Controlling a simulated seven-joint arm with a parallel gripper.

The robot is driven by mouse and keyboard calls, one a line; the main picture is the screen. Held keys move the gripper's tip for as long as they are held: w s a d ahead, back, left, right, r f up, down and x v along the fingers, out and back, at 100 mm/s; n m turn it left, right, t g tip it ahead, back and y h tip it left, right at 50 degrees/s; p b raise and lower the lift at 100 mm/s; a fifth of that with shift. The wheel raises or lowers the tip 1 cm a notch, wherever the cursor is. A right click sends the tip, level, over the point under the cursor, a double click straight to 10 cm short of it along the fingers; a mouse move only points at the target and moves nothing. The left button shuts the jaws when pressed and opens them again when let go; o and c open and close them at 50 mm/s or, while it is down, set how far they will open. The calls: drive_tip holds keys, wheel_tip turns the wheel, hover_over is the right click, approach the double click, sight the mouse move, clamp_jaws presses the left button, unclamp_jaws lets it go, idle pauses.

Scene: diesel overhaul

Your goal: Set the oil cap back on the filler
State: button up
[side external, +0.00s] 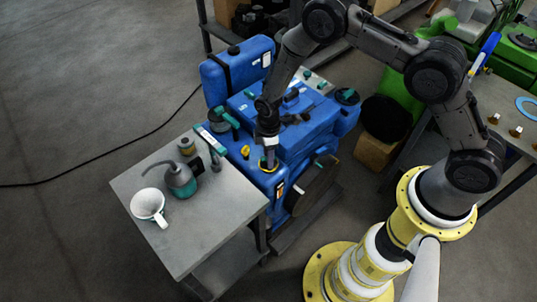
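The blue diesel engine (300,125) stands in the middle of the side view. My gripper (268,160) points down over its front left corner. Its fingertips are at a yellow ring-like part (266,169) on top of the engine, which may be the oil cap or the filler; the fingers hide most of it. I cannot tell whether it is held, or whether the fingers are open or shut. A small yellow piece (245,151) stands on the engine top just left of my gripper; I cannot tell whether it is a cap or a handle.
A blue tank (228,75) rises at the engine's back left. Another bench (505,110) stands at right. Open floor lies left.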

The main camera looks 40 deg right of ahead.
drive_tip(key=shift+o, duration=0.2)
drive_tip(key=shift+r, duration=0.1)
wheel_tip(320, 180, up, 14)
idle(0.5)
